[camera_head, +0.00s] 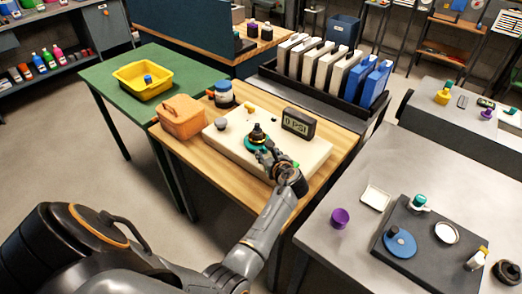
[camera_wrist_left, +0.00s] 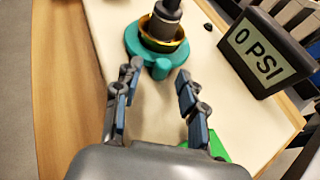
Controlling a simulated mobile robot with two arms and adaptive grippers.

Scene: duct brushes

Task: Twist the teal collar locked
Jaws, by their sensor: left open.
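The teal collar (camera_head: 256,143) sits on a cream board (camera_head: 225,133) on the wooden table, around the base of a dark upright fitting (camera_head: 257,131). In the left wrist view the teal collar (camera_wrist_left: 144,50) has a small tab (camera_wrist_left: 159,68) that points toward my gripper. A yellowish ring and a grey-black stem rise from its middle. My left gripper (camera_head: 268,157) is close to the collar on its near side. In the left wrist view my left gripper (camera_wrist_left: 158,82) has its fingers apart, with the tab just ahead of the gap and nothing held. My right gripper does not show.
A gauge reading 0 PSI (camera_head: 298,123) stands right of the collar. A grey knob (camera_head: 221,124), a blue-lidded jar (camera_head: 223,94) and an orange case (camera_head: 181,117) are to the left. A green piece (camera_wrist_left: 217,148) lies beside my left fingers. A grey table (camera_head: 340,225) stands at right.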

